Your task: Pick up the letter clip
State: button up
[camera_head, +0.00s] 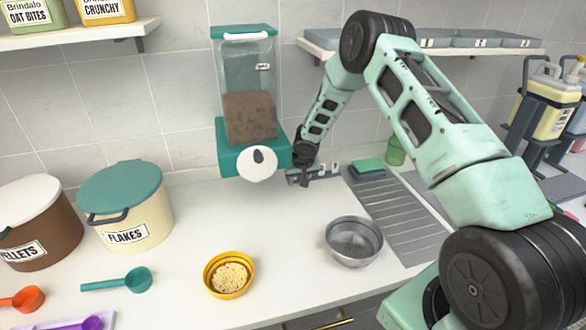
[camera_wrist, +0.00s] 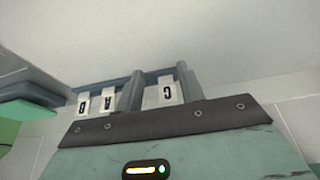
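Several white clips with black letters sit on a blue-grey rail (camera_wrist: 93,88), seen upside down in the wrist view: B (camera_wrist: 83,106), A (camera_wrist: 108,101) and C (camera_wrist: 167,91). In the head view the rail is low at the back wall, with white clips (camera_head: 322,171) too small to read. My gripper (camera_head: 304,177) points down beside the rail and hides part of it. In the wrist view my gripper (camera_wrist: 160,88) is open, its two fingers on either side of the C clip. A gap shows on one side; contact on the other is unclear.
A teal-based food dispenser (camera_head: 250,110) stands just left of my gripper. A green sponge (camera_head: 370,165) and a grey draining mat (camera_head: 400,215) lie to the right. A metal bowl (camera_head: 354,241) and a yellow bowl (camera_head: 228,275) stand in front. The counter between is clear.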

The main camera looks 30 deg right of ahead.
jog(key=shift+w+d+p, duration=0.25)
jog(key=shift+w+p, duration=0.1)
jog(key=shift+w, duration=0.5)
jog(key=w+p, duration=0.1)
jog(key=w, duration=0.1)
jog(key=w+d+p, duration=0.1)
jog(key=w+p, duration=0.1)
jog(key=shift+w+d+r, duration=0.1)
jog(key=shift+w, duration=0.05)
jog(key=shift+w+d+f+p, duration=0.1)
jog(key=shift+w+f+p, duration=0.3)
jog(key=shift+f, duration=0.25)
jog(key=shift+s, duration=0.1)
jog(key=c, duration=0.7)
